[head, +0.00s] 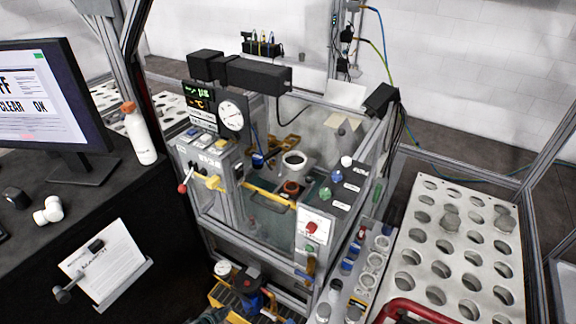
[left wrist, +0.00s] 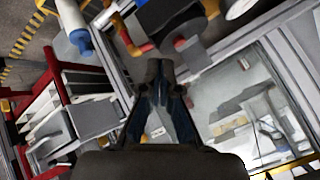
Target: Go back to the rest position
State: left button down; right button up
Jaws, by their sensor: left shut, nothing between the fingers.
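My left gripper (left wrist: 160,72) is at the middle of the left wrist view. Its dark fingers are together at the tips with nothing between them. In the head view a dark and blue shape low in the middle, in front of the glass-walled machine, looks like this gripper, but it is cluttered there and hard to make out. My right gripper is not in view.
The glass-walled machine (head: 230,190) with gauge and buttons stands mid-picture. A perforated white rack (head: 455,245) is at the right. A monitor (head: 45,100) and a white bottle (head: 138,135) stand on the dark desk at the left. A red-framed rack (left wrist: 70,125) shows in the left wrist view.

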pick_arm(q)
jog(key=s+f+n+g+y, duration=0.25)
jog(key=s+f+n, duration=0.35)
jog(key=s+f, duration=0.85)
jog(key=s+f+n+g, duration=0.2)
jog(key=s+f, duration=0.3)
jog(key=s, duration=0.9)
jog(key=s+f+n+g+y, duration=0.1)
jog(key=s+f+n+g, duration=0.2)
jog(key=s, duration=1)
notch_tip(320, 180, down, 2)
jog(key=shift+s+d+f, duration=0.1)
jog(key=shift+s+d, duration=0.2)
jog(key=shift+s, duration=0.1)
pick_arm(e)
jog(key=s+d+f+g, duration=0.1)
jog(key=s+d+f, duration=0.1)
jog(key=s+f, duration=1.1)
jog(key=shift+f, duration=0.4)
